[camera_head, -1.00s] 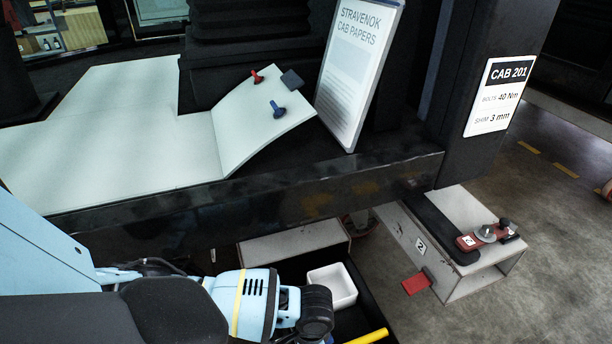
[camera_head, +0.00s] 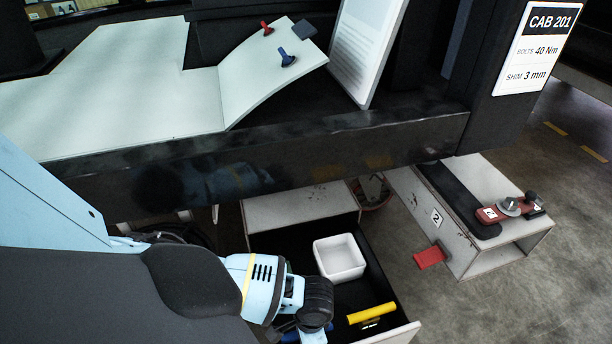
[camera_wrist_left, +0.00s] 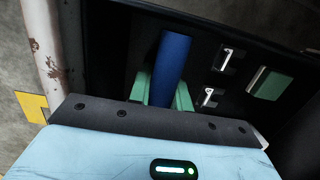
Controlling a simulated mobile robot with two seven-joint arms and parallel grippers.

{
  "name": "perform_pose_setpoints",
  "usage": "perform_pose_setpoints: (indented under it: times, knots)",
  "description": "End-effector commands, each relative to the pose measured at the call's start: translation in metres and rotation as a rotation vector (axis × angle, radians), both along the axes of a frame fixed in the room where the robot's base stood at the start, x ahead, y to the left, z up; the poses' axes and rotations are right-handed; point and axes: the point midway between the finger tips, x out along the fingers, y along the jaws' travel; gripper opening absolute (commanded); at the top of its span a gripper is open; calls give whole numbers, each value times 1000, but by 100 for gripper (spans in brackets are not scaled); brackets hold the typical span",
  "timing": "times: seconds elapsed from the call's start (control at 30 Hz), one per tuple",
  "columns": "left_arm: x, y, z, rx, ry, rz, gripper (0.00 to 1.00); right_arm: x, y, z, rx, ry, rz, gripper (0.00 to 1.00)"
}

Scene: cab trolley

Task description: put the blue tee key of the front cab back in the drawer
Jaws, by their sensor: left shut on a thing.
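The blue tee key (camera_wrist_left: 171,62) shows in the left wrist view as a thick blue bar between the green fingers of my left gripper (camera_wrist_left: 163,94), which is shut on it. In the head view a bit of blue (camera_head: 290,334) shows beside my left wrist at the bottom edge; the fingers are hidden there. The open drawer (camera_head: 382,279) has a black floor and pale walls. My left gripper is over its near left part. I cannot tell whether the key touches the drawer floor. My right gripper is not in view.
The drawer holds a white square tray (camera_head: 340,258) and a yellow bar (camera_head: 371,313). A dark beam (camera_head: 270,165) runs above the drawer. A pale box (camera_head: 480,195) marked 2 stands to the right. A white panel (camera_head: 262,78) above carries small red and blue knobs.

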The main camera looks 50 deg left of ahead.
Motion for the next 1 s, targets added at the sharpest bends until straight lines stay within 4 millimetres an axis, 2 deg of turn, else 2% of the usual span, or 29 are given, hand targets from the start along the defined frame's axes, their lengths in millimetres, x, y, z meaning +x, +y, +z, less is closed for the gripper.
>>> perform_pose_setpoints:
  times: [0.33, 0.37, 0.5, 0.83, 1.0]
  knots:
    - [1, 0, -2, 0, -1, 0, 0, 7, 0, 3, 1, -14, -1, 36]
    - [1, 0, -2, 1, -1, 0, 24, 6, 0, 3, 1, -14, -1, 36]
    - [1, 0, -2, 1, -1, 0, 41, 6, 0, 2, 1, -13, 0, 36]
    - [1, 0, 1, 0, -2, 0, 41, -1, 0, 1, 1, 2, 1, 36]
    - [3, -1, 22, -1, -4, 0, 41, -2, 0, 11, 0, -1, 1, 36]
